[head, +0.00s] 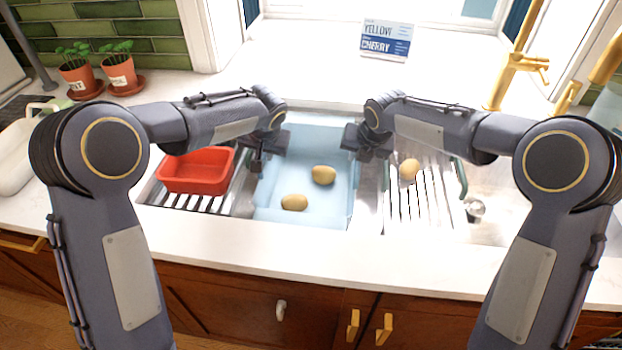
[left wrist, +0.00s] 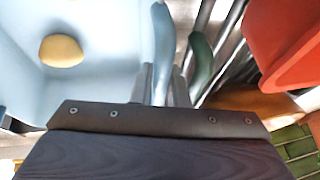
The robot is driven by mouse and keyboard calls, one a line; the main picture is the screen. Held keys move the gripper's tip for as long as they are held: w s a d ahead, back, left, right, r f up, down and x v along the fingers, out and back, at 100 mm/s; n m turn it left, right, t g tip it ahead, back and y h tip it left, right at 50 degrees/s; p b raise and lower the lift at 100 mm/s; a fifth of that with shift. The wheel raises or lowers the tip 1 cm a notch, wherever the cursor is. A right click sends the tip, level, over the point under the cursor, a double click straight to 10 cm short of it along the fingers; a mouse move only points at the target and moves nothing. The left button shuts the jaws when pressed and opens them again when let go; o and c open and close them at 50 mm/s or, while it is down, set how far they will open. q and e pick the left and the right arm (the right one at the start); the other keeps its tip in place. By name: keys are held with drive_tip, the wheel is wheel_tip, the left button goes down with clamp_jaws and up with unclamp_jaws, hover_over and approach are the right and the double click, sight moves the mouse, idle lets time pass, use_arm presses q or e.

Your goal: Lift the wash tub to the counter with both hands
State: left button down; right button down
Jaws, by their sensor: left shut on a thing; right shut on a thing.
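The light blue wash tub (head: 302,212) sits in the middle of the sink area, with two yellowish potatoes (head: 323,175) (head: 294,202) inside. My left gripper (head: 257,165) is shut on the tub's left rim. In the left wrist view, the tub (left wrist: 105,90) fills the left side, its rim (left wrist: 162,50) runs between my fingers, and one potato (left wrist: 61,50) shows inside. My right gripper (head: 362,153) is shut at the tub's right rim; its fingertips are partly hidden by the hand. Whether the tub is clear of the sink bottom I cannot tell.
A red bin (head: 197,172) stands on the rack left of the tub. A round tan item (head: 409,169) lies on the right drainer rack. White counter (head: 240,240) runs along the front. Potted plants (head: 120,72), a sign (head: 387,40) and a brass faucet (head: 512,70) stand behind.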

use_arm(q)
drive_tip(key=shift+r, duration=0.1)
use_arm(e)
drive_tip(key=shift+r, duration=0.15)
